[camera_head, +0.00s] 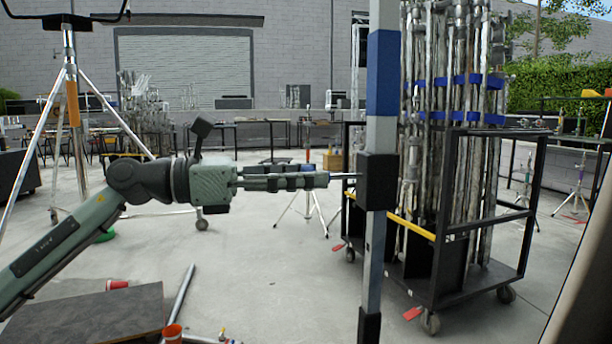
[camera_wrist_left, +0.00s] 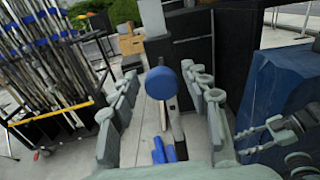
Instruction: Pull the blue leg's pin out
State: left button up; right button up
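An upright grey leg with a blue band (camera_head: 383,72) and a black collar (camera_head: 377,182) stands right of centre in the head view. A thin metal pin (camera_head: 345,176) runs from the collar's left side towards my left gripper (camera_head: 325,180). In the wrist view a round blue knob (camera_wrist_left: 162,82) shows between the two spread fingers of the left gripper (camera_wrist_left: 165,105), with clear gaps to both sides. The gripper is open, level and left of the collar. Whether any part of it touches the pin is hidden in the head view. My right gripper is out of view.
A black wheeled cart (camera_head: 440,262) with tall metal poles stands behind and right of the leg. A tripod stand (camera_head: 70,100) is at the left. A dark board (camera_head: 95,318), an orange cup (camera_head: 172,333) and a pipe (camera_head: 181,292) lie low left. The central floor is mostly clear.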

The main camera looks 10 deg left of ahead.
pick_arm(q)
jog(key=shift+d, duration=0.1)
jog(key=v, duration=1.2)
